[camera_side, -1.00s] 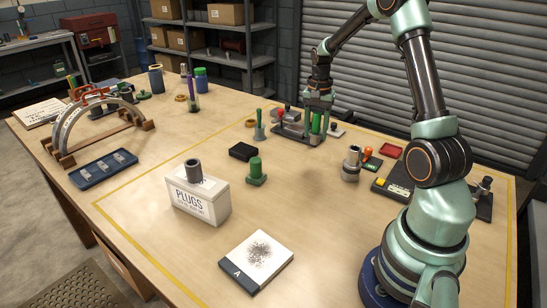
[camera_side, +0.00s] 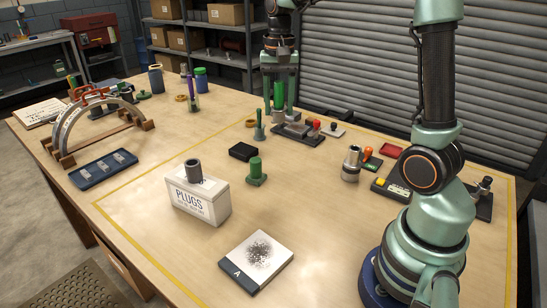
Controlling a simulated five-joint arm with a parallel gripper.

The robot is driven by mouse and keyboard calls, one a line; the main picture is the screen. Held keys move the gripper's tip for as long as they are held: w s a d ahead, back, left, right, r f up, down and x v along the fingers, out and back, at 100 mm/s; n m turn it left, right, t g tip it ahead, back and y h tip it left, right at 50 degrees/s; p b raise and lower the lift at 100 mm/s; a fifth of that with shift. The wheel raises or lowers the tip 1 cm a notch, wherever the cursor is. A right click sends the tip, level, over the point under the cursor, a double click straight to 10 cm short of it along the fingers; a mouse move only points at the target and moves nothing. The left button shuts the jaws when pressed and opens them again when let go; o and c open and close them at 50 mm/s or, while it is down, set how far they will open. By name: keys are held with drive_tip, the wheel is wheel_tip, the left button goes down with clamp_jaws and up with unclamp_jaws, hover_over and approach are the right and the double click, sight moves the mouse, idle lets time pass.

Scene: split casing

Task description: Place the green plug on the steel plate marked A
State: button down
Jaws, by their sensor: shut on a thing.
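My gripper (camera_side: 279,103) is at the back of the table, pointing down and shut on a green plug (camera_side: 278,95). The plug is upright between the fingers, above the left part of a dark fixture (camera_side: 297,132), and looks clear of it. The steel plate marked A (camera_side: 270,268) lies flat at the front of the table. It has a pale top with a dark speckled patch and a dark edge strip with the letter A. Nothing stands on it. My gripper is far behind the plate.
A green stepped piece (camera_side: 256,170), a black block (camera_side: 242,151) and a white PLUGS box (camera_side: 200,200) with a grey cylinder (camera_side: 194,169) stand between the fixture and the plate. A slim green-handled piece (camera_side: 260,125) is close to my gripper.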

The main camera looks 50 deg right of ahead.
drive_tip(key=s+a+n, duration=0.3)
drive_tip(key=a+n, duration=0.1)
drive_tip(key=a, duration=0.9)
drive_tip(key=n, duration=0.3)
hover_over(256, 258)
wheel_tip(256, 258, down, 20)
drive_tip(key=shift+w+r, duration=0.1)
drive_tip(key=shift+c, duration=1.5)
unclamp_jaws()
wheel_tip(256, 258, up, 12)
drive_tip(key=d+r+n+t, duration=0.4)
drive_tip(key=d+r+t, duration=0.1)
drive_tip(key=d+r, duration=0.4)
drive_tip(key=d, duration=0.2)
drive_tip(key=shift+d+r+t, duration=0.3)
drive_tip(key=shift+d, duration=0.05)
